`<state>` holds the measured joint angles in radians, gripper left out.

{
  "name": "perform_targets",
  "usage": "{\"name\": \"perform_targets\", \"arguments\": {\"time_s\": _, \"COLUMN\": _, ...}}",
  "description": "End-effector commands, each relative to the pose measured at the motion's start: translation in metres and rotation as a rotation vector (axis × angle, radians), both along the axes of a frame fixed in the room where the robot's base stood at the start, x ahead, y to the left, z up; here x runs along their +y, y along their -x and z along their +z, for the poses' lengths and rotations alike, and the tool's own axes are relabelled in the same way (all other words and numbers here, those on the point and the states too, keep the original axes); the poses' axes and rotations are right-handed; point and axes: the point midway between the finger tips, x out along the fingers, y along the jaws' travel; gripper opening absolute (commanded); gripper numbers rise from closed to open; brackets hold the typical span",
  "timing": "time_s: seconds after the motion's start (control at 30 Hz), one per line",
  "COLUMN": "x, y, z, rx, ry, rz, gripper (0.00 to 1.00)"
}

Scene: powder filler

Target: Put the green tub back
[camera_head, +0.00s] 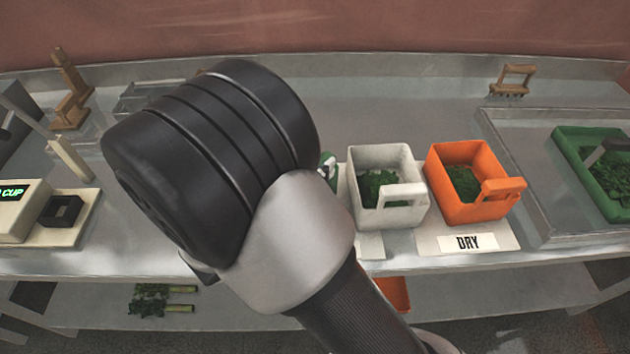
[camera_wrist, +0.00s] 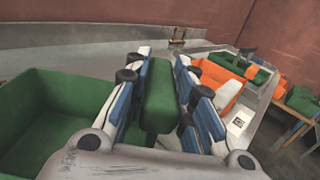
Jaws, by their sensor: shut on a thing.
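The green tub (camera_wrist: 50,110) fills the left of the wrist view, its visible inside bare. Its thick green handle (camera_wrist: 160,95) lies between the blue and white fingers of my gripper (camera_wrist: 165,85), which is shut on it. In the head view my arm hides the gripper and nearly all of the tub. Only a small green patch (camera_head: 328,170) shows just left of the white tub (camera_head: 386,188). I cannot tell whether the green tub touches the counter.
The white tub and an orange tub (camera_head: 466,182), both with green leaves, stand side by side right of my arm. A green tray (camera_head: 595,170) is far right, a scale (camera_head: 45,215) far left.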

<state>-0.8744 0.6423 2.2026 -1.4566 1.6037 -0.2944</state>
Motion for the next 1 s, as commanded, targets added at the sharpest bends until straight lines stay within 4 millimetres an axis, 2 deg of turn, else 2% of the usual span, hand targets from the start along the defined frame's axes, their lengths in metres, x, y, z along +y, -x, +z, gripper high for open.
{"name": "perform_targets", "arguments": {"time_s": 0.33, "x": 0.0, "y": 0.0, "z": -0.043, "rx": -0.001, "ry": 0.001, "rz": 0.0, "gripper": 0.0}}
{"name": "perform_targets", "arguments": {"time_s": 0.7, "x": 0.0, "y": 0.0, "z": -0.046, "rx": -0.001, "ry": 0.0, "rz": 0.0, "gripper": 0.0}}
{"name": "perform_targets", "arguments": {"time_s": 0.73, "x": 0.0, "y": 0.0, "z": -0.046, "rx": 0.0, "ry": 0.0, "rz": 0.0, "gripper": 0.24}}
{"name": "perform_targets", "arguments": {"time_s": 1.0, "x": 0.0, "y": 0.0, "z": -0.045, "rx": 0.0, "ry": 0.0, "rz": 0.0, "gripper": 0.42}}
